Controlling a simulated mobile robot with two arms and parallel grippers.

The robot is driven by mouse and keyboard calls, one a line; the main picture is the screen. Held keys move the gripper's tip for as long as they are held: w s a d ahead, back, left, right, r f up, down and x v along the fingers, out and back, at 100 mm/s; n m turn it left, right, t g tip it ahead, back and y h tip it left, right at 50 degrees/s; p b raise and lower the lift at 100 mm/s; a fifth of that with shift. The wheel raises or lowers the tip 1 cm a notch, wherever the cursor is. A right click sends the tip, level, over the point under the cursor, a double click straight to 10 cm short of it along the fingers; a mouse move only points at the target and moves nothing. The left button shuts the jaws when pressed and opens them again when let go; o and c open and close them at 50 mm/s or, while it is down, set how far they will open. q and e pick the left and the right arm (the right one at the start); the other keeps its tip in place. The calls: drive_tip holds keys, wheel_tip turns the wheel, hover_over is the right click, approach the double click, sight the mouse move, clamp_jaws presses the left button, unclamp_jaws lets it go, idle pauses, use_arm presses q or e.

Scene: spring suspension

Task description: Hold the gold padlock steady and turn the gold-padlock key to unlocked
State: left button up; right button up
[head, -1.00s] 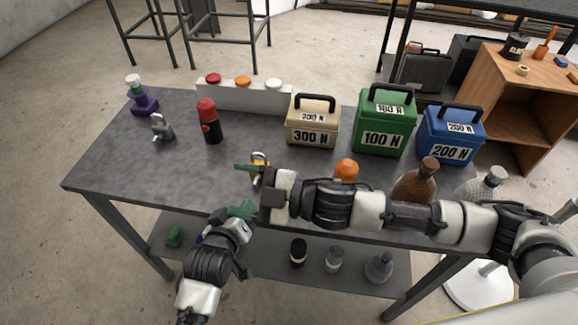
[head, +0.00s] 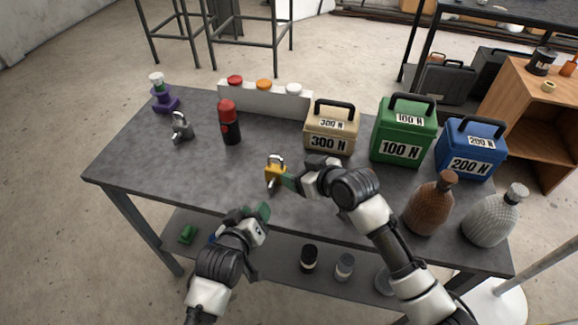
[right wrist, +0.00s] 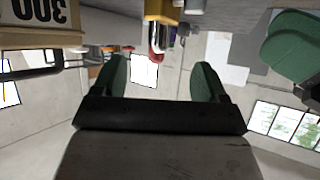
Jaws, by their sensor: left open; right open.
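The gold padlock (head: 275,170) stands upright on the grey table near its front middle, with its shackle up. A small dark part, likely its key, shows low on its front; which way it is turned cannot be told. My right gripper (head: 288,181) is just right of the padlock, fingers pointing at it. In the right wrist view the padlock's gold body (right wrist: 160,9) shows at the top, beyond and between the two open green fingers (right wrist: 160,76), with a red and silver part below it. My left gripper (head: 260,211) is open and empty at the table's front edge, below the padlock.
A grey padlock (head: 181,127) and a red-black bottle (head: 230,122) stand behind left. Tan (head: 331,128), green (head: 403,130) and blue (head: 470,148) weight boxes line the back right. Brown (head: 430,203) and grey (head: 491,216) flasks stand front right. The table's left front is clear.

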sight(279, 170)
drive_tip(key=x, duration=0.9)
drive_tip(key=shift+a, duration=0.1)
drive_tip(key=shift+c, duration=0.4)
